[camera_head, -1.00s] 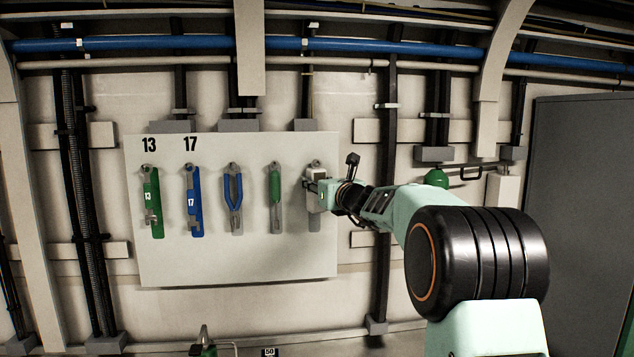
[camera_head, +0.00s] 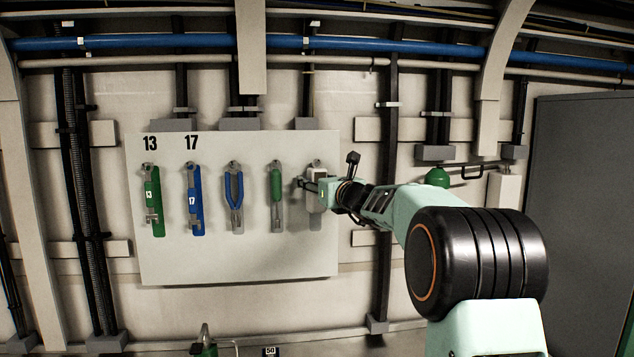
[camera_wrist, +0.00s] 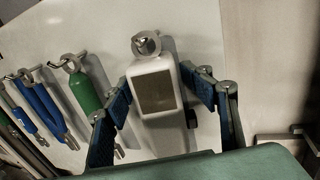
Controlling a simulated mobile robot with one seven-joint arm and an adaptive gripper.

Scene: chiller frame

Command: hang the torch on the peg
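The torch (camera_wrist: 155,95) is a pale box with a dark panel and a metal ring on top. In the wrist view it is upright against the board, its ring (camera_wrist: 146,43) at the rightmost peg; the peg end seems to show inside the ring. In the head view the torch (camera_head: 316,194) is partly covered by my gripper (camera_head: 312,188). In the wrist view my gripper (camera_wrist: 160,88) has one dark blue finger on each side of the torch, with gaps visible beside its lower body. The fingers look open.
The pale board (camera_head: 230,262) also holds a green spanner (camera_head: 153,200), a blue spanner (camera_head: 195,203), blue pliers (camera_head: 233,190) and a green-handled tool (camera_head: 275,185), all left of the torch. A dark vertical pipe (camera_head: 385,270) runs right of the board.

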